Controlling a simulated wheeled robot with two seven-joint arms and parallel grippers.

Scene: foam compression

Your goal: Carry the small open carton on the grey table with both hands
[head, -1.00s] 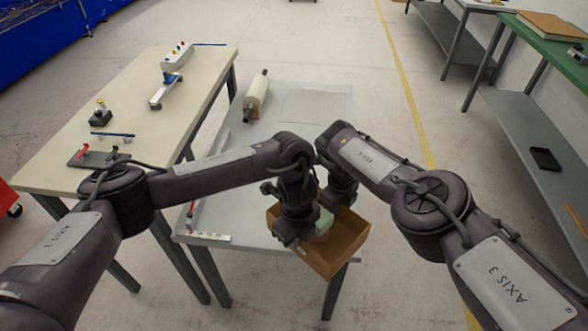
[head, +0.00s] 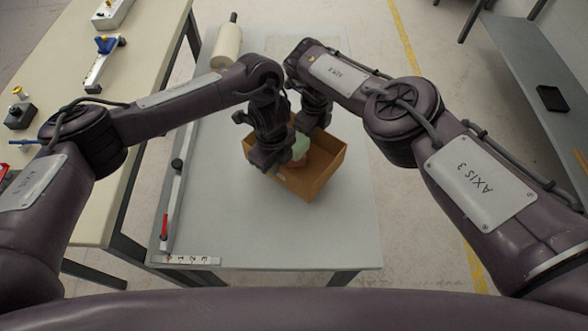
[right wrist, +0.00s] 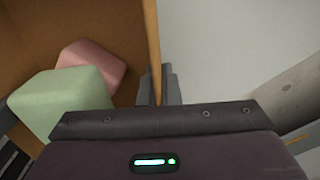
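The small open brown carton (head: 325,172) is over the right half of the grey table (head: 270,235); I cannot tell its gap to the tabletop. A pale green block (head: 300,146) and a reddish block (right wrist: 92,66) lie inside. My left gripper (head: 264,166) is at the carton's left, near side; its fingertips are mostly hidden, but the carton moves with it. My right gripper (head: 308,124) is at the far side. In the right wrist view, its fingers (right wrist: 157,86) pinch the carton's wall, and the pale green block (right wrist: 62,102) stands beside them.
A ruler-like strip (head: 188,260) and a rod with a red end (head: 174,195) lie at the table's left. A pale roll (head: 227,45) lies at the back left. A cream bench (head: 80,185) stands at left. The grey table's front is clear.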

